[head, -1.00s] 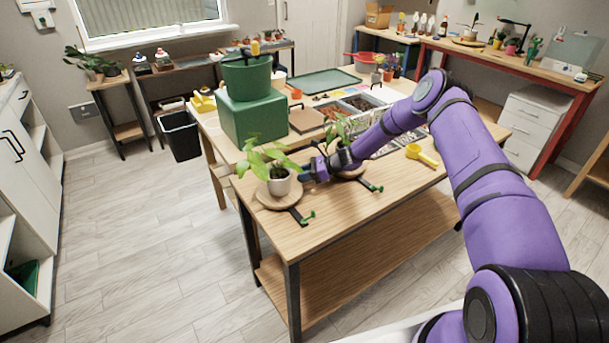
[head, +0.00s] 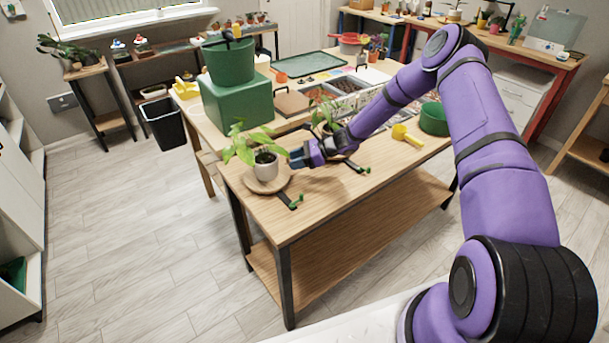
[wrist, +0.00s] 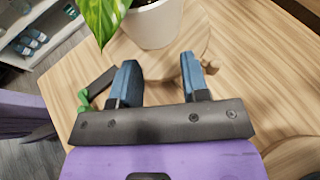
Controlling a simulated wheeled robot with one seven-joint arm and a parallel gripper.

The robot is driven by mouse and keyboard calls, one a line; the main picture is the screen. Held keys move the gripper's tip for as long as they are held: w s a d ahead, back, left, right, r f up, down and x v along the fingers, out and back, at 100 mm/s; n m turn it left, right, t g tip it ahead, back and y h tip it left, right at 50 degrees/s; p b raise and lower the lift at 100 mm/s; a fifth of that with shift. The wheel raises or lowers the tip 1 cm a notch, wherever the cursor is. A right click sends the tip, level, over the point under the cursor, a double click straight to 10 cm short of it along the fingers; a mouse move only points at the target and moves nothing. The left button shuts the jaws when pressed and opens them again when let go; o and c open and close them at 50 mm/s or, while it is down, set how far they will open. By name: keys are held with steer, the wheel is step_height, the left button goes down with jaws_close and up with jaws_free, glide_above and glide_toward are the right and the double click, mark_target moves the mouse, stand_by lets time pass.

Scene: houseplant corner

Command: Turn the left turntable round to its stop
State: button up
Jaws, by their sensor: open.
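The left turntable (head: 283,184) is a round wooden disc near the table's front left corner. It bears a white pot (head: 266,170) with a leafy green plant (head: 250,146). A black bar (head: 284,198) with a green end (head: 295,202) sticks out at its front right. In the wrist view, the disc (wrist: 160,62) lies ahead of and partly under my open fingers, with the pot (wrist: 152,24) beyond them. The bar's green end (wrist: 84,98) is left of the fingers. My gripper (head: 297,157) is empty, right of the pot; it also shows in the wrist view (wrist: 158,78). Contact with the disc cannot be told.
A second plant (head: 325,112) stands on the right turntable, partly hidden by my arm, with its own green-ended bar (head: 366,170). A green box (head: 237,108) stands behind. The table's front right is clear.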

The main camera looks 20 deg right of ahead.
steer(key=s, duration=0.6)
steer(key=s+r, duration=0.1)
steer(key=s, duration=0.2)
steer(key=shift+s, duration=0.2)
steer(key=shift+c, duration=0.4)
